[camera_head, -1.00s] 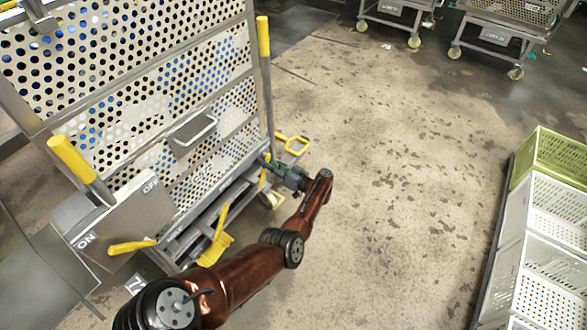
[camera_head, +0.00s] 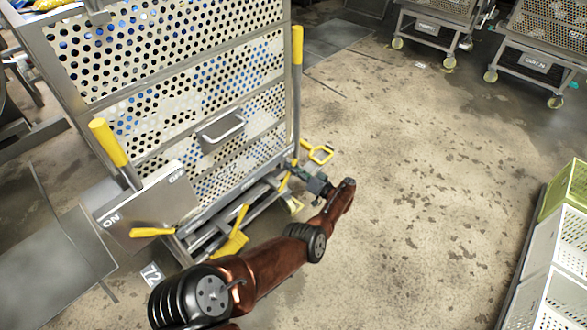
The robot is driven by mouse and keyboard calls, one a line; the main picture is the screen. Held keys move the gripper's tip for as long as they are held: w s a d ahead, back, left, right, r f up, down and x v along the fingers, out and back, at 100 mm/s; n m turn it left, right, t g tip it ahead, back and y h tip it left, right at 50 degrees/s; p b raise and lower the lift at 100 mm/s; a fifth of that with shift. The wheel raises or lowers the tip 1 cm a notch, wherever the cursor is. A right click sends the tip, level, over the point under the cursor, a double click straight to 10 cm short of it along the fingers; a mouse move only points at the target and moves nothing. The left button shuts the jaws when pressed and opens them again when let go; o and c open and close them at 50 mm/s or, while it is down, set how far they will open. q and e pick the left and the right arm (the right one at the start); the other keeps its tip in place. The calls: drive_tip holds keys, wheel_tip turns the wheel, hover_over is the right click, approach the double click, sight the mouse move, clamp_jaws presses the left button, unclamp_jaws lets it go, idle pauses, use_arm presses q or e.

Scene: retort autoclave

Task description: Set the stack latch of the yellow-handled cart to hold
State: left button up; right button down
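The yellow-handled cart (camera_head: 190,104) is a tall frame with perforated panels, on the left of the head view. Yellow grips top its posts, at left (camera_head: 108,142) and right (camera_head: 297,58). Low on its front are a yellow lever (camera_head: 152,232) by a plate marked ON and OFF, a yellow pedal (camera_head: 231,243) and a slim yellow bar (camera_head: 284,182). I cannot tell which part is the stack latch. My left gripper (camera_head: 297,170) is at the cart's lower right corner, close to the slim bar. Its fingers are too small to judge opening or contact. My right gripper is out of view.
A yellow loop handle (camera_head: 319,153) sticks out low just beyond my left gripper. White and green crates (camera_head: 562,235) stand at the right edge. Other carts (camera_head: 427,28) stand at the back right. The worn concrete floor (camera_head: 430,165) between is clear.

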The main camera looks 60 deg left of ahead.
use_arm(q)
drive_tip(key=o, duration=0.3)
drive_tip(key=shift+a+f, duration=0.1)
drive_tip(key=shift+f, duration=0.05)
drive_tip(key=shift+o, duration=0.7)
drive_tip(key=v, duration=1.2)
